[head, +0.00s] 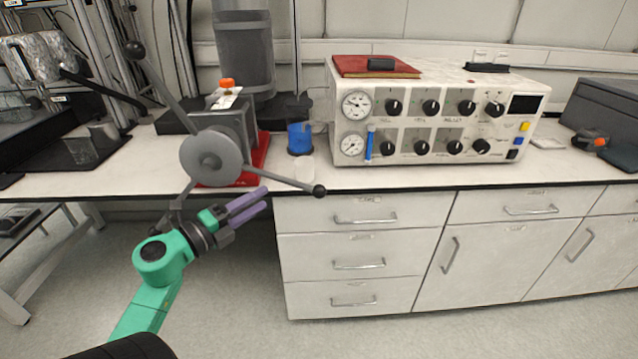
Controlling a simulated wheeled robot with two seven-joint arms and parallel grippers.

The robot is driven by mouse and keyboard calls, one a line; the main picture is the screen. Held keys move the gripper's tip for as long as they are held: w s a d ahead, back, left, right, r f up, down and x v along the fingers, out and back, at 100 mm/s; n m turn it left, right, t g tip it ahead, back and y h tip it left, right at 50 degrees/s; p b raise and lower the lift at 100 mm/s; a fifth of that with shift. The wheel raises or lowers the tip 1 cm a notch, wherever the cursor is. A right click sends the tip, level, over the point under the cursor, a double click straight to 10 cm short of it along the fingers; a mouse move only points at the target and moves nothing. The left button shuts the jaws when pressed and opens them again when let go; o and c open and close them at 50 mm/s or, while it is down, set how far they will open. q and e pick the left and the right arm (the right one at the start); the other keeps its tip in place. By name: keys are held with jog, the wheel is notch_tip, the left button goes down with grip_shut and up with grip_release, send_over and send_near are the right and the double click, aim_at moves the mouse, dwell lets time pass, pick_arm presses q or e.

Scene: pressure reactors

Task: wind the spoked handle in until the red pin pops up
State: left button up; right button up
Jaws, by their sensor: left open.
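The spoked handle (208,157) is a grey round hub with thin spokes ending in black balls. It sits on the front of a grey housing on a red base at the bench's left part. One spoke points up-left, one right and slightly down, and one down towards my left wrist, its end partly hidden. An orange-red cap (227,84) stands on top of the housing; I cannot tell whether it is the red pin. My left gripper (266,198) has purple fingers, is open and empty, and is just below the right-pointing spoke. My right gripper is not in view.
A blue-filled beaker (300,139) stands right of the red base. A white control box (430,115) with gauges and knobs is further right, with a red book (375,66) on it. White drawers (350,255) stand under the bench. The floor in front is clear.

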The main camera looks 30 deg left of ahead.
aim_at(292, 181)
pick_arm(q)
jog(key=w, duration=0.4)
jog(key=shift+w+d+r+p, duration=0.1)
jog(key=shift+w+r+p, duration=0.05)
jog(key=shift+w+p, duration=0.2)
jog(key=w+d, duration=0.1)
jog(key=w, duration=0.7)
jog(key=shift+w+f+p, duration=0.2)
jog(key=shift+w+p, duration=0.1)
jog(key=shift+p, duration=0.05)
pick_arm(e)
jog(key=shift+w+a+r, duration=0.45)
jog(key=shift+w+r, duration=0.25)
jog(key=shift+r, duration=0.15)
pick_arm(q)
grip_shut()
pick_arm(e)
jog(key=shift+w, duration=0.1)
